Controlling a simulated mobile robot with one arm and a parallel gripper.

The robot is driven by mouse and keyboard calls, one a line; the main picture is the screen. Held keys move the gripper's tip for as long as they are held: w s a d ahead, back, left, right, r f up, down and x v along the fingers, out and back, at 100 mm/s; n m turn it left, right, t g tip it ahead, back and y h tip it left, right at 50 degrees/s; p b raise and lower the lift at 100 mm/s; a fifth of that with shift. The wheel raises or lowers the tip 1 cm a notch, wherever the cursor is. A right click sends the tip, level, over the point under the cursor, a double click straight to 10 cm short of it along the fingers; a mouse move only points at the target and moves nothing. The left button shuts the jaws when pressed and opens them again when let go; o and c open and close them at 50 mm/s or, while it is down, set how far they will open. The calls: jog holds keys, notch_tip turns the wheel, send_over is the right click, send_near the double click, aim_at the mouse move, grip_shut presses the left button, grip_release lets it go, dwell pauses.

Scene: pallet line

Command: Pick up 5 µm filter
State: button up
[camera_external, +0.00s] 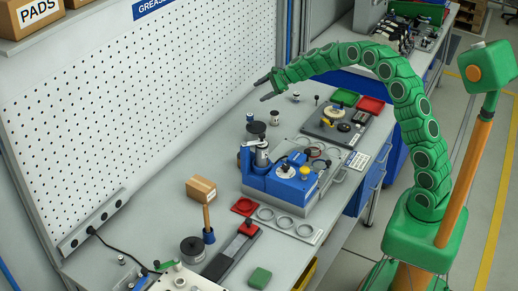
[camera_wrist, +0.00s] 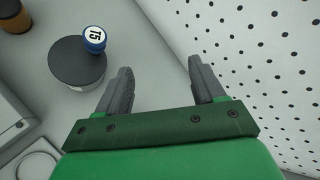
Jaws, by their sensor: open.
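My gripper (camera_external: 262,90) is raised above the back of the bench near the pegboard, with its jaws apart. In the wrist view my gripper (camera_wrist: 159,66) has empty space between its fingers. A small round piece with a blue rim and a white face (camera_wrist: 94,36) is left of the fingers; its label seems to read "15" or "T5". It overlaps the edge of a dark, flat-topped round container (camera_wrist: 76,62). An orange-brown cylinder with a dark top (camera_wrist: 14,16) is at the upper left corner. I cannot read "5 µm" on anything, so I cannot tell which piece is the filter.
The white pegboard (camera_wrist: 250,60) stands close to the right finger. On the bench are a blue machine (camera_external: 282,186), a dark tray of parts (camera_external: 318,127), green (camera_external: 345,97) and red (camera_external: 371,105) bins, and a cardboard box (camera_external: 201,189). Small dark cylinders (camera_external: 256,129) stand below my gripper.

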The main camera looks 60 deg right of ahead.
jog(key=s+d+r+m+y, duration=0.45)
jog(key=s+d, duration=0.25)
jog(key=d, duration=0.2)
send_near(276, 113)
jog(key=shift+m, duration=0.45)
jog(key=x, duration=0.5)
jog(key=shift+a, duration=0.1)
jog(key=shift+f, duration=0.25)
jog(key=shift+w+a+f, duration=0.15)
jog(key=shift+w+a, duration=0.05)
jog(key=shift+d+x, duration=0.25)
jog(key=shift+x, duration=3.35)
jog(key=shift+w+f, duration=0.15)
jog(key=c, duration=1)
jog(key=shift+o, duration=0.2)
